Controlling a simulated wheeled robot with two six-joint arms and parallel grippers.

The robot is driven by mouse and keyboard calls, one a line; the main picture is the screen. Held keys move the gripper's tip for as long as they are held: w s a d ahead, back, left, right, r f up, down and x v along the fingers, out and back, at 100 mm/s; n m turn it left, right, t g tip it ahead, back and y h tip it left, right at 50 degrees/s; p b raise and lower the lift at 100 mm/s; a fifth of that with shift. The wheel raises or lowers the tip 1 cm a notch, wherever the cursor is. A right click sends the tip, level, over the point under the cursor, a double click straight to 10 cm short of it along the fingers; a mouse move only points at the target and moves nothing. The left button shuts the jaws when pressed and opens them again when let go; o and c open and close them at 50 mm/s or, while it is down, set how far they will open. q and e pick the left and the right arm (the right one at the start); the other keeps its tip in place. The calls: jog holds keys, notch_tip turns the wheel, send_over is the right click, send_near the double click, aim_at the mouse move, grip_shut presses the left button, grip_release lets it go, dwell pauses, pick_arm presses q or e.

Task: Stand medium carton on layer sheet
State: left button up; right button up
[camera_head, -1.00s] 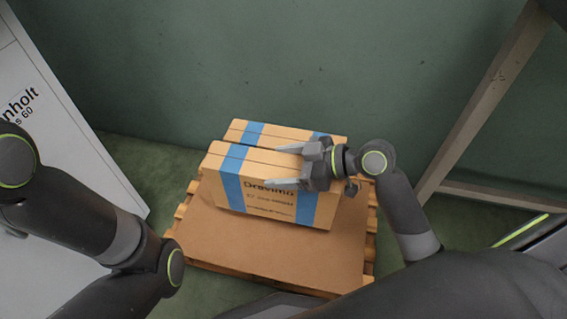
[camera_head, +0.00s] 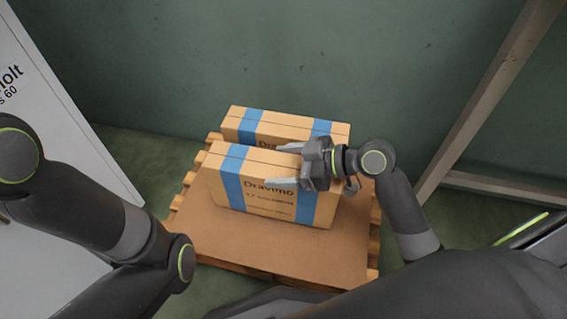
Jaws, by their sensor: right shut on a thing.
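A tan carton (camera_head: 255,195) with two blue bands and printed text is upright over the brown layer sheet (camera_head: 230,245), which covers a wooden pallet (camera_head: 375,240). My right gripper (camera_head: 286,166) is shut on this carton at its upper right part, one finger across the front and one behind. I cannot tell whether the carton's bottom touches the sheet. A second similar carton (camera_head: 245,123) stands behind it at the back of the pallet, partly hidden by the front one. My left arm is at the left; its gripper is out of view.
A white cabinet-like panel (camera_head: 60,130) with lettering is at the left. A green wall (camera_head: 300,50) stands behind the pallet, and a beam frame (camera_head: 480,105) at the right. The sheet's front part is bare.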

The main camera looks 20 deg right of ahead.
jog(key=shift+f+b, duration=0.4)
jog(key=shift+f, duration=0.1)
jog(key=o, duration=1.8)
jog(key=shift+o, duration=1)
jog(key=shift+f, duration=0.1)
